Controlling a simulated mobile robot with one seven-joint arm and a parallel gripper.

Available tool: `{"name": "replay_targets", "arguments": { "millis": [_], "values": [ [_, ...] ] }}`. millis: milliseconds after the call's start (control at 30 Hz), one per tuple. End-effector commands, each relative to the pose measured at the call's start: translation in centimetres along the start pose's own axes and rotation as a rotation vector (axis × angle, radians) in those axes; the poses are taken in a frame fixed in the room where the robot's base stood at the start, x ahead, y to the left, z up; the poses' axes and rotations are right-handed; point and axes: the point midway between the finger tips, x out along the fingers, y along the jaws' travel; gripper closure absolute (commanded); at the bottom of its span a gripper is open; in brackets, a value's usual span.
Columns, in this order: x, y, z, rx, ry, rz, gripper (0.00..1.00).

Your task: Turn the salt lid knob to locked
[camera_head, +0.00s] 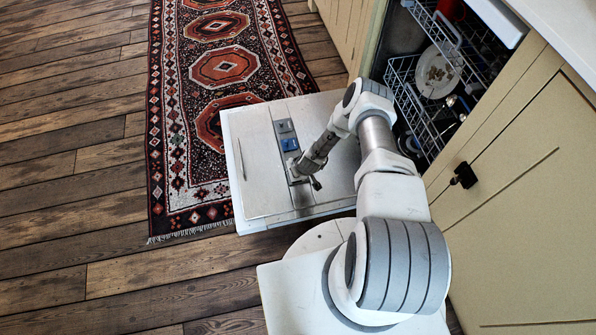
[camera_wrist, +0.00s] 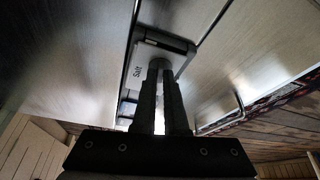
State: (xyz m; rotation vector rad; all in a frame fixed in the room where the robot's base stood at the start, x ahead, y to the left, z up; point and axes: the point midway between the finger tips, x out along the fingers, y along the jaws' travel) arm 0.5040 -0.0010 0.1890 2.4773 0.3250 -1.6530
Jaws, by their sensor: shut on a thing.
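The salt lid (camera_wrist: 137,76) is a light panel marked "Salt", set in the steel inner face of the open dishwasher door (camera_head: 262,185). Its round dark knob (camera_wrist: 158,62) shows at my fingertips in the wrist view. My gripper (camera_wrist: 163,75) is shut on the knob, and its fingers hide most of it. In the head view my gripper (camera_head: 298,172) reaches down to the door's panel strip, just below the blue lid (camera_head: 289,145). Any lock marks and the knob's angle cannot be read.
The dishwasher's racks (camera_head: 420,110) stand to the right, with a dirty plate (camera_head: 436,73) in them. Cream cabinets (camera_head: 520,210) with a black knob (camera_head: 464,175) flank my arm. A patterned rug (camera_head: 185,130) lies left of the door, and wood floor is clear beyond.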

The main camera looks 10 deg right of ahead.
Motion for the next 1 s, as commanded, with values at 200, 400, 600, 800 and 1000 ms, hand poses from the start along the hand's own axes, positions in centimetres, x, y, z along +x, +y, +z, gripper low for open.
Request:
{"name": "replay_targets", "arguments": {
  "millis": [200, 400, 600, 800, 1000],
  "values": [
    [0.02, -0.24, -0.06, 0.131, 0.000, 0.055, 1.00],
    [0.02, -0.27, -0.02, 0.211, -0.001, 0.087, 1.00],
    [0.02, -0.27, 0.03, 0.248, -0.002, 0.102, 1.00],
    [0.02, -0.25, 0.06, 0.259, -0.002, 0.106, 1.00],
    [0.03, -0.25, 0.07, 0.259, -0.003, 0.106, 1.00]
  ]
}}
